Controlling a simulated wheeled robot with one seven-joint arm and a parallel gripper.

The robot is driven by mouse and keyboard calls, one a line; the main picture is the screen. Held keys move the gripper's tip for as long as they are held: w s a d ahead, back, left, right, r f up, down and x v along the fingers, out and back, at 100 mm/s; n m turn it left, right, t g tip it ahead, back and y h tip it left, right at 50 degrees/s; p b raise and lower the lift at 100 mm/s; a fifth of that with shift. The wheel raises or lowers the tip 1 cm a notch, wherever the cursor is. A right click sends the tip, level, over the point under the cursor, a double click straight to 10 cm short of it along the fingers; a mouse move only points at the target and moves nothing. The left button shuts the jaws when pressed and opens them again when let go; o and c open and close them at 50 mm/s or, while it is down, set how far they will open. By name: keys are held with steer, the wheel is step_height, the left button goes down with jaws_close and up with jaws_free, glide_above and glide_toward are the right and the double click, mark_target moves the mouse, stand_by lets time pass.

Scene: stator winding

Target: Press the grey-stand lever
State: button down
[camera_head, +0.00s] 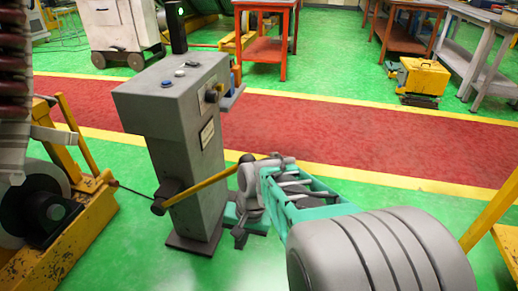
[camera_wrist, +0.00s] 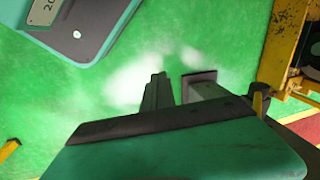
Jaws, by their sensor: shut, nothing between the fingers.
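The grey stand (camera_head: 180,125) rises from the green floor left of centre in the head view. Its lever is a thin yellow rod (camera_head: 210,184) with a dark hub at the lower left end. The rod slants up to the right, and its dark far end overlaps my gripper in this view. My gripper (camera_head: 241,228), teal and grey, is right of the stand, beside the rod's right end. I cannot tell whether it touches the lever.
A yellow machine with a grey wheel (camera_head: 55,210) stands close on the left. A red floor strip (camera_head: 370,130) with yellow borders runs behind the stand. Red tables (camera_head: 262,55) and a white cabinet (camera_head: 118,25) are farther back. Green floor around the stand's base is mostly clear.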

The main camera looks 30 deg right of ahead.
steer(key=s+d+r+m+t+y+p, duration=0.1)
steer(key=d+r+m+t+y+p, duration=0.4)
steer(key=d+r+m+p, duration=1.3)
steer(key=m+t+p, duration=0.1)
steer(key=m+p, duration=0.3)
steer(key=p, duration=0.1)
steer(key=shift+s+d+r+p, duration=0.2)
steer(key=shift+s+d+p, duration=0.1)
steer(key=shift+s+p, duration=0.1)
steer(key=w+a+f, duration=0.3)
steer(key=w+a, duration=0.4)
steer(key=w, duration=0.1)
steer(key=shift+w+f+b, duration=0.3)
steer(key=shift+w+b, duration=0.05)
steer(key=shift+b, duration=0.1)
